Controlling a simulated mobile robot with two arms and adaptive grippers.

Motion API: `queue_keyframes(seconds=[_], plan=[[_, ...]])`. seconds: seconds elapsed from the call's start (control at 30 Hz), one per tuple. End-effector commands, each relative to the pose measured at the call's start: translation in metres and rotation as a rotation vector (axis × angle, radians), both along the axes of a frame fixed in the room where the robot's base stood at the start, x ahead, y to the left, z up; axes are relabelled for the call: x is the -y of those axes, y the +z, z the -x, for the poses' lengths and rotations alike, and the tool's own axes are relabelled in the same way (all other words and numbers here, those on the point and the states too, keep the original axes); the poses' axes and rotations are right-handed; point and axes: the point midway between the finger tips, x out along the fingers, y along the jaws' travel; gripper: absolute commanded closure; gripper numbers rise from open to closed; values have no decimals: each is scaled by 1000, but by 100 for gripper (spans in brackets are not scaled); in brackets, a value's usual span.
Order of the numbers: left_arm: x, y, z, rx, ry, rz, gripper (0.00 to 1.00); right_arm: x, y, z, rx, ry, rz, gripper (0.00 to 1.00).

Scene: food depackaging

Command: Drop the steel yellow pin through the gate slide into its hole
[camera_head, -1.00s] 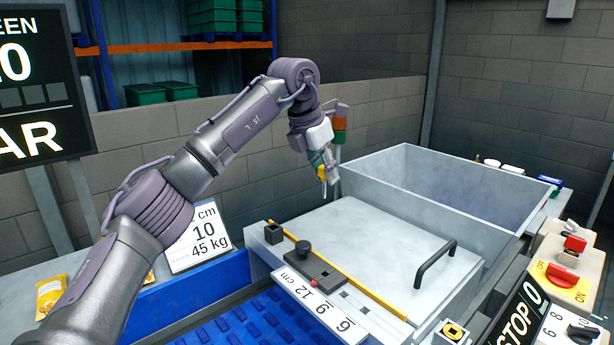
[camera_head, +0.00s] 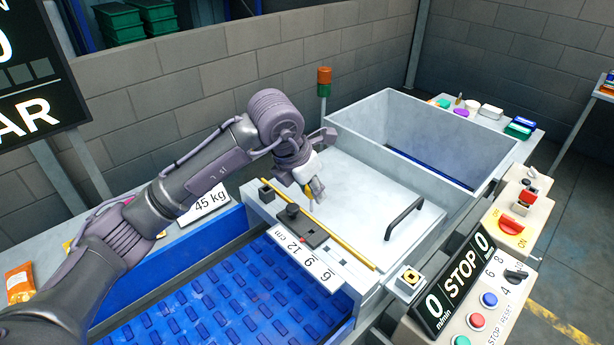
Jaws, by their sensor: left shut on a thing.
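My left gripper (camera_head: 314,190) hangs above the grey metal cover, just behind the yellow strip. It is shut on the pin (camera_head: 310,188), of which only a small yellow part shows between the fingers. The pin's lower end is hard to make out. The dark gate slide (camera_head: 312,234) with its black knob lies just in front of and below the gripper, next to the 6, 9, 12 cm scale (camera_head: 308,264). The gripper appears apart from the slide. I cannot make out the pin's hole at this size. My right gripper is not in view.
A black handle (camera_head: 404,217) stands up from the cover on the right. An open grey bin (camera_head: 440,135) is behind it. A blue belt (camera_head: 250,300) lies in front. The STOP display (camera_head: 462,275) and a button panel (camera_head: 489,299) are at the right.

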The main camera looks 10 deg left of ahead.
Motion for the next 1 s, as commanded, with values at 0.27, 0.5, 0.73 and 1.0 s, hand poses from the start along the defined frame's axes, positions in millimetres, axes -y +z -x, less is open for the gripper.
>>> queue_keyframes(seconds=[0.27, 0.5, 0.73, 1.0], plan=[[0, -1, -1, 1, 0, 0, 100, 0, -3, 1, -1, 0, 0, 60], [0, -11, 0, -1, 1, 1, 100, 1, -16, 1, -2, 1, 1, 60], [-1, -33, 0, -1, 1, 1, 100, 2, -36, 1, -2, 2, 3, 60], [0, -55, 0, 0, 1, 2, 100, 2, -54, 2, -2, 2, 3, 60]])
